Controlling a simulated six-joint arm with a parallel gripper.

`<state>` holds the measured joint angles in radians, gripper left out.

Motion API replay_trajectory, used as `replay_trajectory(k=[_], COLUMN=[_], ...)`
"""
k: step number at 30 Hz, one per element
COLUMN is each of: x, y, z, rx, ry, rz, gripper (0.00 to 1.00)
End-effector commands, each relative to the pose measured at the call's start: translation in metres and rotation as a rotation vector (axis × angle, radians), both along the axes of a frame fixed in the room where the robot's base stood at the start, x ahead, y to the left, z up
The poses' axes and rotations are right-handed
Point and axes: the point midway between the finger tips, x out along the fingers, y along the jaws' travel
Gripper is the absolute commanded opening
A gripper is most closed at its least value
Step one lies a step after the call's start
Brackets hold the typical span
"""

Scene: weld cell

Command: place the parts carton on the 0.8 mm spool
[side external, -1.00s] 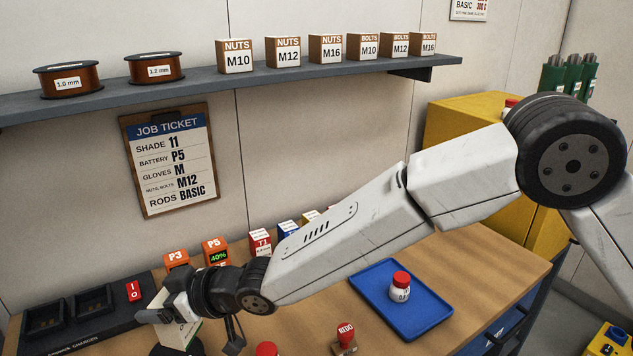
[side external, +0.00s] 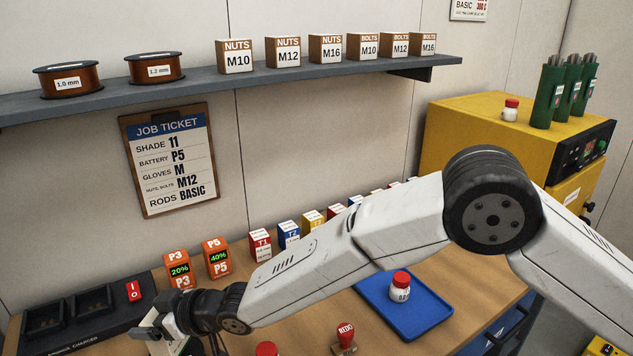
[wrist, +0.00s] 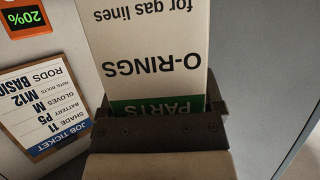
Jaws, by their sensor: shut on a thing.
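The parts carton (wrist: 150,65) is white with a green band reading PARTS and the words O-RINGS for gas lines, upside down in the wrist view. My gripper (wrist: 160,130) is shut on it. In the side view my gripper (side external: 155,327) is at the lower left, in front of the charger. Only a little of the carton (side external: 160,347) shows below it, at the picture's bottom edge. I cannot make out the 0.8 mm spool in either current view. The two spools on the shelf read 1.0 mm (side external: 68,82) and 1.2 mm (side external: 155,71).
The battery charger (side external: 80,318) and orange batteries P3 (side external: 178,268) and P5 (side external: 216,258) stand near my gripper. A blue tray (side external: 425,318) holds a red-capped bottle (side external: 400,285). A REDO stamp (side external: 345,338) and small boxes (side external: 260,246) are also on the bench.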

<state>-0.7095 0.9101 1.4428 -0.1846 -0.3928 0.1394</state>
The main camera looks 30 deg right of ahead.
Motion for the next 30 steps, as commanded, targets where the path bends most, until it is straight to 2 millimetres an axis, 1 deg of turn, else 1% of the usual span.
replay_trajectory(k=[1,5,19,20,21,30], x=[0.000,0.000,0.000,0.000,0.000,0.000], y=[0.000,0.000,0.000,0.000,0.000,0.000], z=[-0.007,-0.017,-0.021,-0.021,-0.021,-0.020], rx=[-0.001,0.001,0.001,0.000,0.000,0.000], ry=[0.002,0.001,0.000,0.000,0.000,0.000], rz=[0.000,0.000,0.001,0.001,0.001,0.001], gripper=[0.20,0.20,0.20,0.94,1.00,1.00])
